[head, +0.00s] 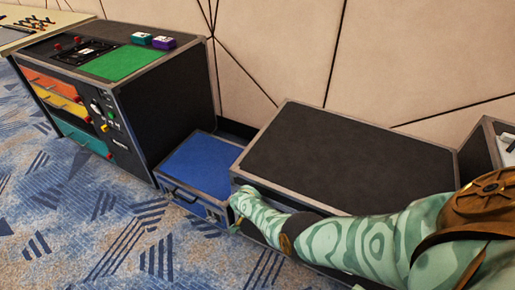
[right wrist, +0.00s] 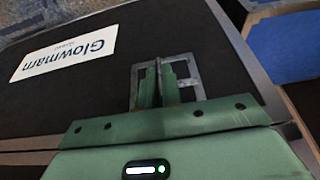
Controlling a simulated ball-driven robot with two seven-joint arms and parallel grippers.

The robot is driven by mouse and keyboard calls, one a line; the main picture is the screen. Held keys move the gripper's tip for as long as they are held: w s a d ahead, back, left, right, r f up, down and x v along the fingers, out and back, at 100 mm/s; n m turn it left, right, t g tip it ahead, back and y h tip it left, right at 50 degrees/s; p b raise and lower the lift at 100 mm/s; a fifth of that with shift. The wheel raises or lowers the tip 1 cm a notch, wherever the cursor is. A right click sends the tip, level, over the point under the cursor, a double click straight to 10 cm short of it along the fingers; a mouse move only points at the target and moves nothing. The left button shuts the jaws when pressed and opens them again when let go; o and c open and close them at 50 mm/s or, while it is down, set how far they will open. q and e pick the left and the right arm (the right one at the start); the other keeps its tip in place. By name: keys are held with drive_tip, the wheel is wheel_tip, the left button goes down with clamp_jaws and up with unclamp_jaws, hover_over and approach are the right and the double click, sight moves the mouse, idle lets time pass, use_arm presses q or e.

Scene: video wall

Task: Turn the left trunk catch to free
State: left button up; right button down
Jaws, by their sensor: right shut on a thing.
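The large black trunk (head: 350,150) with grey metal edges stands right of centre in the head view. Its dark front face (right wrist: 115,75) fills much of the right wrist view. The left trunk catch (right wrist: 184,67), a grey metal plate with a lever, is on that face near the trunk's corner. My right gripper (right wrist: 160,84) is shut on the catch's lever, its green fingers on both sides. The fingers hide part of the lever, so its exact turn is hard to tell. In the head view my right arm hides the catch. My left gripper is out of view.
A low blue-topped case (head: 200,163) stands just left of the trunk. Further left is a black cabinet (head: 175,105) with coloured drawers and a green top panel. A white label (right wrist: 65,53) is on the trunk face. Patterned carpet (head: 90,220) is clear in front.

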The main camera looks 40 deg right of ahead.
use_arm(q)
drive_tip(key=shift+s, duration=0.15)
use_arm(e)
drive_tip(key=shift+w+d+r, duration=0.1)
drive_tip(key=shift+d+r, duration=0.05)
drive_tip(key=shift+d, duration=0.3)
drive_tip(key=c, duration=1.6)
unclamp_jaws()
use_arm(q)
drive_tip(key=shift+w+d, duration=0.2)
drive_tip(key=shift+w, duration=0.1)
use_arm(e)
drive_tip(key=shift+a, duration=0.1)
